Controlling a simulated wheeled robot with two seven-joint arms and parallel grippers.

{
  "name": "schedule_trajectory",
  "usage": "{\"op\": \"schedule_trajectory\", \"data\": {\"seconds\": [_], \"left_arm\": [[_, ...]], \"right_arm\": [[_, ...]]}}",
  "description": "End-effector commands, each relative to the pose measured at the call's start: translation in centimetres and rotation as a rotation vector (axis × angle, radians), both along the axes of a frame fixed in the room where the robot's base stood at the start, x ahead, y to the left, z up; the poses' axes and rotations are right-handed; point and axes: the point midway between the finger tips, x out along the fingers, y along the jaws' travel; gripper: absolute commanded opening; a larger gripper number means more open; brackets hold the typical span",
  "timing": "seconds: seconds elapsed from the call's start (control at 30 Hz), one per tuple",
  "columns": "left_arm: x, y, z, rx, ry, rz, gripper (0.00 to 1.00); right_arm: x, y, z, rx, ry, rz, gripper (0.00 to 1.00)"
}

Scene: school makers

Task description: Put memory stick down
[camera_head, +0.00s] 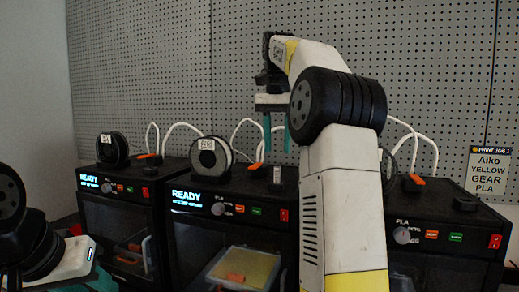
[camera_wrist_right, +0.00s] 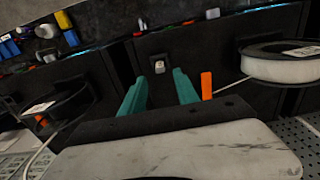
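A small grey stick, which looks like the memory stick (camera_head: 277,174), stands upright on top of the middle printer (camera_head: 205,190), near its front edge. In the right wrist view the memory stick (camera_wrist_right: 159,66) shows as a pale end in a black square socket. My right gripper (camera_head: 277,140) points down above it, its teal fingers apart with nothing between them. In the wrist view the open fingertips of my right gripper (camera_wrist_right: 160,80) are on either side of the line to the stick, seemingly clear of it. My left gripper (camera_head: 95,272) is partly visible at lower left; its fingers are unclear.
A white filament spool (camera_head: 211,157) stands left of the stick, and an orange clip (camera_wrist_right: 206,85) is close to one finger in the wrist view. More printers stand left (camera_head: 125,185) and right (camera_head: 440,220). A pegboard wall (camera_head: 150,60) rises behind.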

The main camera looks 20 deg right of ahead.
Motion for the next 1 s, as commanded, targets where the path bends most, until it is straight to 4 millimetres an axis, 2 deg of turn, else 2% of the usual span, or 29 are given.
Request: {"op": "schedule_trajectory", "data": {"seconds": [0.27,0.47,0.77,1.0], "left_arm": [[0.0,0.0,0.0,0.000,0.000,0.000,0.36],[0.0,0.0,0.0,0.000,0.000,0.000,0.36],[0.0,0.0,0.0,0.000,0.000,0.000,0.36],[0.0,0.0,0.0,0.000,0.000,0.000,0.36]], "right_arm": [[-0.5,0.2,0.2,0.005,-0.017,0.023,0.37],[-3.1,1.6,-1.0,0.024,-0.108,0.148,0.37],[-8.8,5.3,-5.7,0.042,-0.291,0.373,0.37],[-14.3,8.4,-11.6,0.035,-0.438,0.532,0.37]]}}
